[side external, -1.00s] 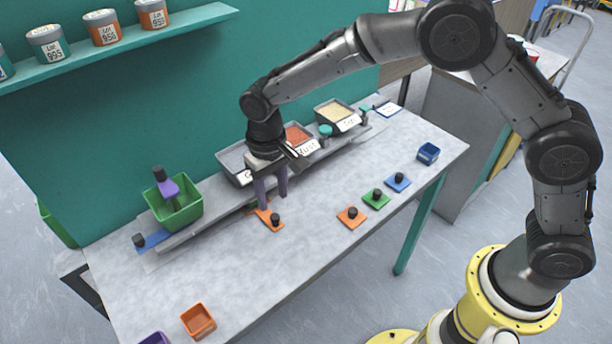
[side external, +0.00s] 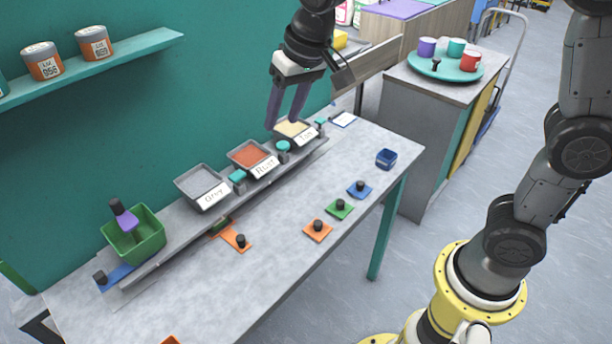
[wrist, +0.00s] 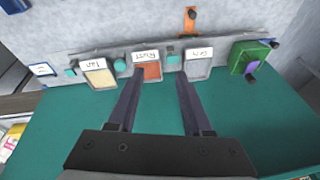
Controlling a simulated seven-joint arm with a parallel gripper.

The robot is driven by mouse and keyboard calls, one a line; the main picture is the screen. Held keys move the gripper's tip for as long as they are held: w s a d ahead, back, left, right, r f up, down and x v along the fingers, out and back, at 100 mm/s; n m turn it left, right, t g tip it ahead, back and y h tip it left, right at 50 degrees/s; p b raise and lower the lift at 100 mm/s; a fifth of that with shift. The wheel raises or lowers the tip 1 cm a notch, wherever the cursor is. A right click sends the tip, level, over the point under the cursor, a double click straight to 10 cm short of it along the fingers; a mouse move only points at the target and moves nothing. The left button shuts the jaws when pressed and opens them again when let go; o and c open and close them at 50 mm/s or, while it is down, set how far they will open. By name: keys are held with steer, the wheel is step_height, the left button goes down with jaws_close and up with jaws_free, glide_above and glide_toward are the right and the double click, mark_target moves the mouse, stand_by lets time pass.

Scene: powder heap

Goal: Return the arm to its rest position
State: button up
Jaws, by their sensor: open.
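My gripper (side external: 287,103) is open and empty, with its two dark fingers pointing down, high above the back of the table in the side external view. In that view the fingers overlap the area near the tan powder tray (side external: 291,128). In the wrist view my gripper (wrist: 155,88) shows two spread fingers with nothing between them. The rust powder tray (wrist: 151,71) and the grey powder tray (wrist: 198,68) lie beyond the fingertips there.
The table (side external: 290,235) holds a green bin (side external: 146,240) with a purple-handled tool, an orange scraper (side external: 237,239), several coloured knobbed plates and a blue box (side external: 386,158). A shelf (side external: 120,62) with cans is on the green wall. A cabinet (side external: 440,130) stands right.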

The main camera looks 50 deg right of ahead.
steer(key=s+d+r+t, duration=0.1)
steer(key=s+d+r, duration=0.25)
steer(key=s, duration=0.35)
steer(key=s+d+r+t, duration=0.1)
steer(key=s+d+r, duration=0.1)
steer(key=s+d, duration=0.3)
steer(key=s+f+n, duration=0.1)
steer(key=s+f, duration=0.2)
steer(key=s, duration=0.3)
steer(key=s+d+f+n+h, duration=0.1)
steer(key=s+f, duration=0.3)
steer(key=s, duration=0.2)
steer(key=shift+d, duration=0.1)
